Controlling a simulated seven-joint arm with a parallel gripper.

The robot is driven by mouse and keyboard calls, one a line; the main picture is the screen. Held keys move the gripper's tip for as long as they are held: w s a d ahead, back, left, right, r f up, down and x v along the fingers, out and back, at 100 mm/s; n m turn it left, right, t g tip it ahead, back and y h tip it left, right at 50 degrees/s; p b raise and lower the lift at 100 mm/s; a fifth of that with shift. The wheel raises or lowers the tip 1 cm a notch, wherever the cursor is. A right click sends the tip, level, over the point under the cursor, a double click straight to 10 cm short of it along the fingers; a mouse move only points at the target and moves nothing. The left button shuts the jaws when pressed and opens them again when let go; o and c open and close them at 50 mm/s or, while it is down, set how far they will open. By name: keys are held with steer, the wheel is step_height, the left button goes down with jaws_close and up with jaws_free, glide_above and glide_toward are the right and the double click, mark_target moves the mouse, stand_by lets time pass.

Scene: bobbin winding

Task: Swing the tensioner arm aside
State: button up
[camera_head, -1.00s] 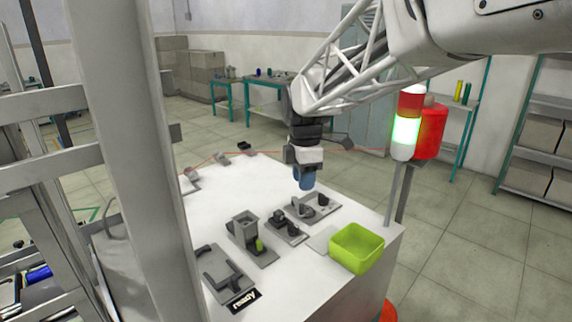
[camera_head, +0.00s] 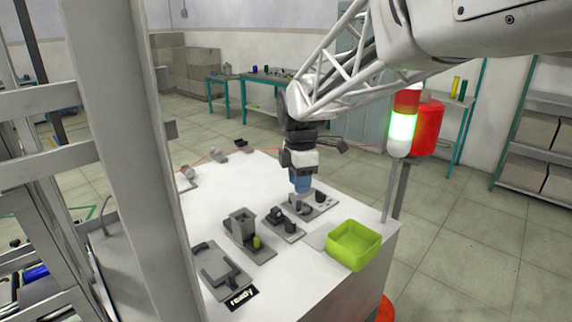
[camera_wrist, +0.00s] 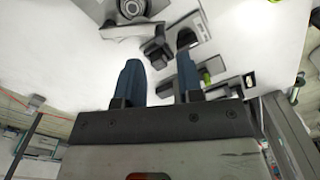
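Several small grey fixtures stand in a row on the white table. The far fixture (camera_head: 322,207) has small round and dark parts, and my gripper (camera_head: 300,187) points down just above its back left side. Beside it is a fixture with dark knobs (camera_head: 276,217). I cannot tell for certain which part is the tensioner arm. In the wrist view my gripper (camera_wrist: 160,75) has its two blue fingers apart with nothing seen between them. Past the fingertips are a dark block (camera_wrist: 155,50) and a round part (camera_wrist: 131,8). Contact is not visible.
A grey block fixture (camera_head: 241,222) with a green bobbin (camera_head: 257,242), a flat fixture (camera_head: 218,268) and a "ready" sign (camera_head: 242,298) are nearer. A green bin (camera_head: 354,245) sits at the right edge. A lit signal tower (camera_head: 402,128) stands beyond. A thin red line crosses behind my gripper.

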mark_target(299, 201)
steer(key=shift+f, duration=2.9)
steer(key=c, duration=0.5)
steer(key=shift+s+a, duration=0.1)
steer(key=shift+a, duration=0.7)
